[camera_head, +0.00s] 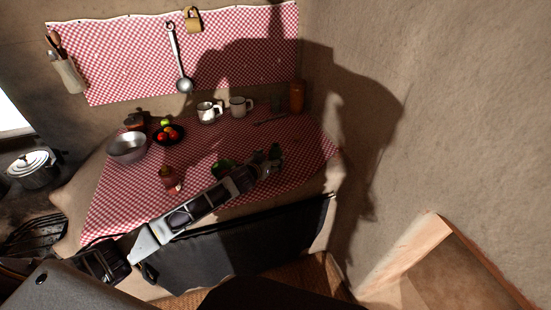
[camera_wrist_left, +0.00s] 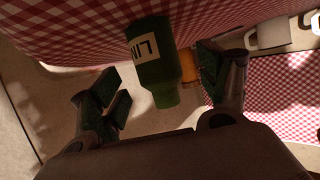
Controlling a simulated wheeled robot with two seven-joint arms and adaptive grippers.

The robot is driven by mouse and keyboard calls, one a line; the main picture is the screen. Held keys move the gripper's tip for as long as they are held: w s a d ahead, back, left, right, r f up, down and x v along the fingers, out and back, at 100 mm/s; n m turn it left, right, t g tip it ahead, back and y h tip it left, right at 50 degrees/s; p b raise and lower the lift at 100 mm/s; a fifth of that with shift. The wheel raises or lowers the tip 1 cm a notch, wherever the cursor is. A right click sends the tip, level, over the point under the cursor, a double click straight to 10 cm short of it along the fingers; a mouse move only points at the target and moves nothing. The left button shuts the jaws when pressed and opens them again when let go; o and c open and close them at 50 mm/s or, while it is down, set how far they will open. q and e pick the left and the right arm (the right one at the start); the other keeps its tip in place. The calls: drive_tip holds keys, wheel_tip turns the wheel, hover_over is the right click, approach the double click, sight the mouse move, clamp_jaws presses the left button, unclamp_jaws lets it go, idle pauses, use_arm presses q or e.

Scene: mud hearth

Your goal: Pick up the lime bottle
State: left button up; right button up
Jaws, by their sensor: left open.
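No finger visibly touches the bottle.
The table has a red checked cloth (camera_head: 120,200). Two mugs (camera_head: 208,112) (camera_head: 238,105), a black bowl of fruit (camera_head: 168,134), a metal bowl (camera_head: 127,147) and a small reddish bottle (camera_head: 168,178) stand on it. A dark spoon (camera_head: 270,121) lies near the back. A wall (camera_head: 420,90) rises close on the right.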

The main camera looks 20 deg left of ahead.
sight(276, 156)
use_arm(q)
drive_tip(key=shift+w, duration=0.1)
drive_tip(key=shift+f+x, duration=0.2)
drive_tip(key=shift+x, duration=1.9)
drive_tip(key=shift+w+d+f, duration=0.15)
drive_tip(key=shift+w+d, duration=0.05)
drive_tip(key=shift+w, duration=0.05)
drive_tip(key=c, duration=1.2)
use_arm(e)
drive_tip(key=shift+s, duration=0.55)
